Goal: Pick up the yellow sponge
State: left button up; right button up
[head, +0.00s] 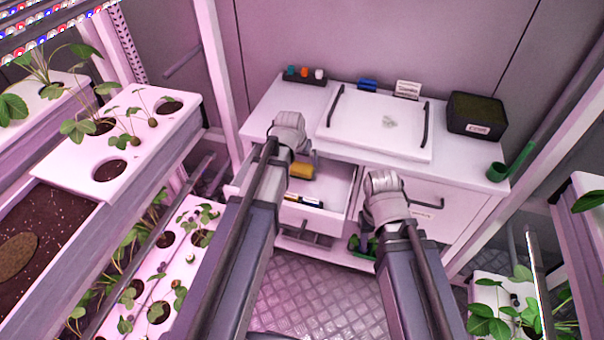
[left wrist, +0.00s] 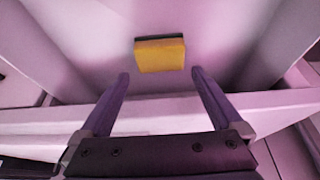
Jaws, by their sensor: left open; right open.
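The yellow sponge (head: 300,171) has a dark layer along one edge and lies inside the open white drawer (head: 340,183), near its left part. In the left wrist view the sponge (left wrist: 160,55) lies on the drawer floor ahead of the fingertips, roughly centred between them and apart from them. My left gripper (left wrist: 160,76) is open and empty, above the drawer's front wall (left wrist: 180,115). In the head view its fingers are mostly hidden behind my left wrist. My right gripper (head: 366,243) is low in front of the cabinet, mostly hidden by its own wrist.
The cabinet top holds a white tray (head: 345,140) with dark handles, a dark box (head: 476,115), a green scoop (head: 515,160) and a small rack (head: 304,77). Small items (head: 304,201) lie at the drawer's front. Plant racks (head: 140,130) flank the left side.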

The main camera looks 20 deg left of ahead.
aim_at(302, 166)
pick_arm(q)
jog(key=shift+b+x, duration=2.65)
jog(key=shift+x, duration=0.5)
jog(key=shift+s, duration=0.2)
jog(key=shift+c, duration=0.4)
jog(key=c, duration=1)
jog(key=shift+r+p, duration=0.2)
jog(key=shift+p, duration=0.1)
